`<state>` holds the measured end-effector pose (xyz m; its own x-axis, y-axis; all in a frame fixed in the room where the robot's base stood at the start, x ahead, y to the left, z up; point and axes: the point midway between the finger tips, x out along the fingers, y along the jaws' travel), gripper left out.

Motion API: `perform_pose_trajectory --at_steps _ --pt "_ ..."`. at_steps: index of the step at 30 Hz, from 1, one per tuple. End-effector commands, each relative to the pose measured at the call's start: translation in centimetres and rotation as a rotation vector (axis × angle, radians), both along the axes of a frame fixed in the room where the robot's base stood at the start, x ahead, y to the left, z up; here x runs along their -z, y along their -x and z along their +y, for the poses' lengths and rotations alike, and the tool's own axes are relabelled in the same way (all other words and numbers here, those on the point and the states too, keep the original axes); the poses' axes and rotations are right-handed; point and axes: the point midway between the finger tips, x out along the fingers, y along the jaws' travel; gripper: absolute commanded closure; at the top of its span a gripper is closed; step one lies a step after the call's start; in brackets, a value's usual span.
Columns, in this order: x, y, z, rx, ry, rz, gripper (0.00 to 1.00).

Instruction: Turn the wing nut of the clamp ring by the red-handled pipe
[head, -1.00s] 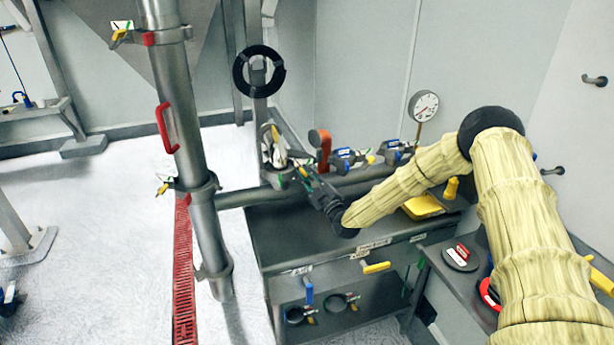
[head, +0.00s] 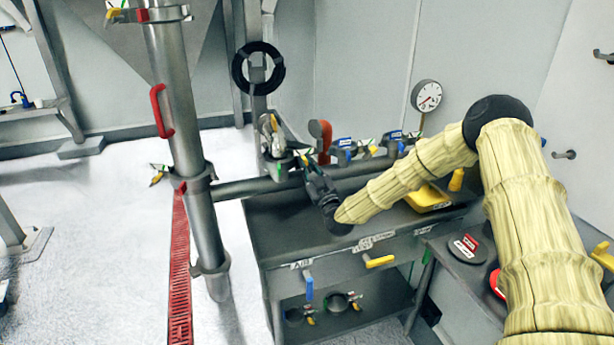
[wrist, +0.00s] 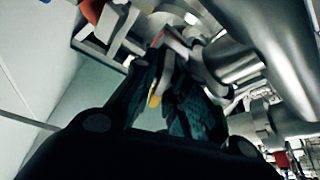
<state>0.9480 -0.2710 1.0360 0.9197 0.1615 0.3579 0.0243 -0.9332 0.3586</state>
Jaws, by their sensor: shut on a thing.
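In the head view, my gripper (head: 306,168) reaches to a grey clamp ring (head: 278,160) on the upright fitting behind the bench, left of an orange-red handle (head: 325,136). In the wrist view, my fingers (wrist: 165,95) are closed around a small yellow-tipped part (wrist: 155,101), which looks like the clamp's wing nut. The fingers hide most of it. A thick grey pipe (wrist: 270,40) runs close above them. A vertical pipe (head: 182,120) with a red handle (head: 160,110) stands further left, with its own clamp and wing nut (head: 158,174), apart from my gripper.
Clamps with blue tags (head: 345,144) and a pressure gauge (head: 427,95) stand to the right. A black handwheel (head: 258,68) is above.

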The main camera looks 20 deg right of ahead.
Motion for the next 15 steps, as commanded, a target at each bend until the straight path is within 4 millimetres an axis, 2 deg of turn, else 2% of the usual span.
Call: perform_pose_trajectory --at_steps 1,15 --pt "0.78 0.02 0.06 -0.001 -0.039 0.001 1.0" --pt "0.59 0.03 0.04 0.0 -0.477 0.012 1.0"
